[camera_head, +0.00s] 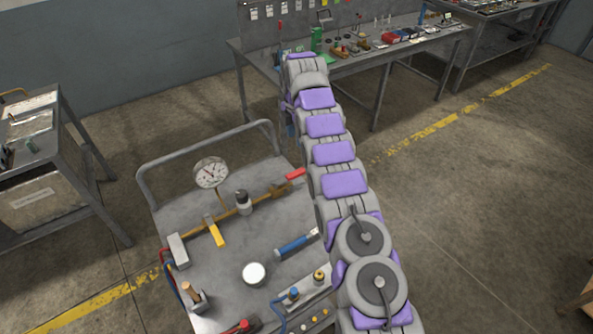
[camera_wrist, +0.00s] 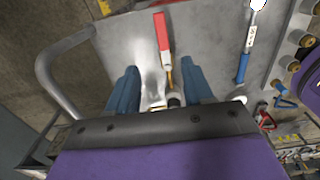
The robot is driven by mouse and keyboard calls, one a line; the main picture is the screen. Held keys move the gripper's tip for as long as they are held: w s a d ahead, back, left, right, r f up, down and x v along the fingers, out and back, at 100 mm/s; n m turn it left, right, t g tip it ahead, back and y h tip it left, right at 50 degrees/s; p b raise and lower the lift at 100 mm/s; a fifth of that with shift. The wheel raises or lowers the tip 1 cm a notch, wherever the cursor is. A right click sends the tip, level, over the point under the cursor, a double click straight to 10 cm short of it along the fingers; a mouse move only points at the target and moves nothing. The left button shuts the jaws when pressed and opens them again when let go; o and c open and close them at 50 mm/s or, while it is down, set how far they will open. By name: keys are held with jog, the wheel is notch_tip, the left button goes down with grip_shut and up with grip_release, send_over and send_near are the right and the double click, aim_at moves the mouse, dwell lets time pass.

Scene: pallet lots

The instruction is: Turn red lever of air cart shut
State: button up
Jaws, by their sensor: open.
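The air cart (camera_head: 160,215) stands in front of me, a grey metal top with a tubular rail. Its red lever (camera_head: 295,174) sits at the right end of a brass pipe, pointing roughly along the pipe's line. In the wrist view the red lever (camera_wrist: 161,32) extends toward the top of the picture, with brass valve parts below it. My gripper (camera_wrist: 160,76) is open, its two blue fingers spread wide. The lever lies ahead of the gap between the fingertips, with no visible contact. In the head view my gripper is mostly hidden behind my arm.
The cart top also holds a pressure gauge (camera_head: 211,172), a yellow lever (camera_head: 214,230), a blue-handled tool (camera_head: 295,243) and a white round lid (camera_head: 254,273). A workbench with tools (camera_head: 370,45) stands behind. Another metal cart (camera_head: 45,150) is at left.

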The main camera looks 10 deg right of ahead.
aim_at(296, 172)
notch_tip(296, 172, down, 16)
jog(key=b, duration=0.4)
jog(key=shift+s+f, duration=0.1)
jog(key=shift+f, duration=0.15)
jog(key=shift+c, duration=0.2)
grip_shut()
dwell(0.5)
